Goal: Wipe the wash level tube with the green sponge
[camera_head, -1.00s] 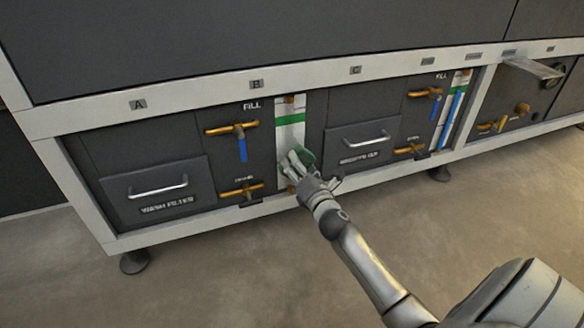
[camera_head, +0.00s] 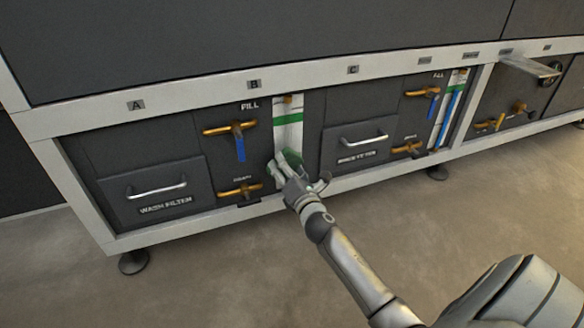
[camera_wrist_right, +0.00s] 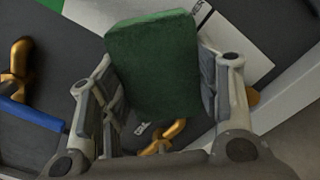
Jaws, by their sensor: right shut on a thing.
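The green sponge (camera_wrist_right: 153,62) is held between the fingers of my right gripper (camera_wrist_right: 158,92) in the right wrist view. In the head view the right gripper (camera_head: 286,168) is at the lower part of the white wash level panel (camera_head: 289,136), which has a green band across it. The tube itself is hard to make out on the panel. I cannot tell whether the sponge touches it. My left gripper is not in view.
An orange fill valve with a blue handle (camera_head: 240,148) and an orange drain valve (camera_head: 240,190) sit left of the panel. The wash filter drawer (camera_head: 157,192) is further left, the rinse filter drawer (camera_head: 357,145) right.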

